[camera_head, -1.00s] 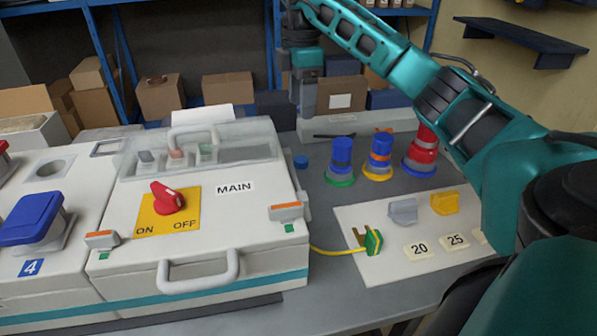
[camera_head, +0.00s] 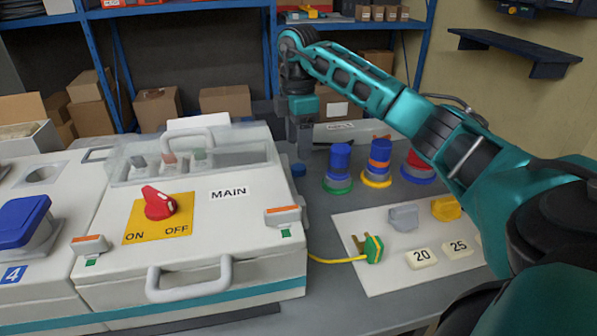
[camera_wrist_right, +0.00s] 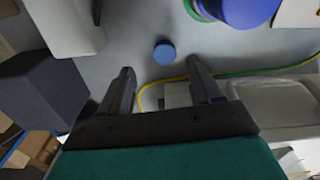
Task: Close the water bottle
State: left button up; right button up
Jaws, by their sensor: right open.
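Three bottle-like objects stand on the table in the head view. One is blue with a green ring at its foot (camera_head: 340,160), one is blue and orange with a yellow ring (camera_head: 378,155), and one is red with a blue ring (camera_head: 418,163). I cannot tell for sure which is the water bottle. A small round blue cap (camera_head: 298,170) lies to their left; it also shows in the right wrist view (camera_wrist_right: 164,52). My right gripper (camera_head: 303,150) is open and empty above and behind the cap. In the wrist view, the cap lies just ahead of its fingertips (camera_wrist_right: 162,75). My left gripper is not in view.
A white board (camera_head: 385,275) with a green plug (camera_head: 374,248) and number tiles lies at the right. A yellow-green cable (camera_wrist_right: 255,71) crosses near my right fingers.

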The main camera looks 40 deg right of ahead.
aim_at(300, 167)
jog(key=f, duration=0.1)
jog(key=f+b, duration=0.1)
jog(key=f, duration=0.2)
jog(key=shift+s+a+f, duration=0.1)
jog(key=shift+s, duration=0.25)
jog(key=shift+f, duration=0.55)
jog(key=c, duration=1.1)
jog(key=shift+r, duration=0.2)
